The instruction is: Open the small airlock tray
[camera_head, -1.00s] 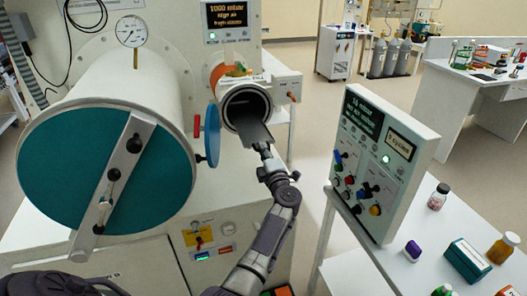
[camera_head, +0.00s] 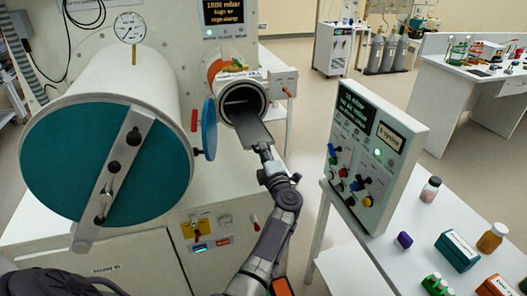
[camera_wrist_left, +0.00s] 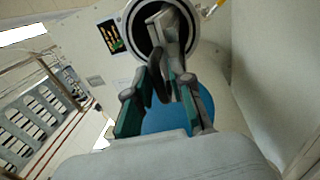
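The small airlock (camera_head: 262,84) is a white round port with its blue round door (camera_head: 209,128) swung open to the left. The dark grey tray (camera_head: 252,131) sticks partway out of its mouth, its inner end hidden inside. My left gripper (camera_head: 262,150) is at the tray's outer end with its fingers closed on it; the handle is too small to make out. In the left wrist view my left gripper's fingers (camera_wrist_left: 168,82) come close together in front of the round opening, with the blue door below. My right gripper is in neither view.
The large airlock's teal door (camera_head: 70,165) with its bar stands left of the small airlock. A control panel (camera_head: 375,155) stands right of my left arm, on a white table with bottles and small boxes (camera_head: 457,250). Open floor shows behind the panel.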

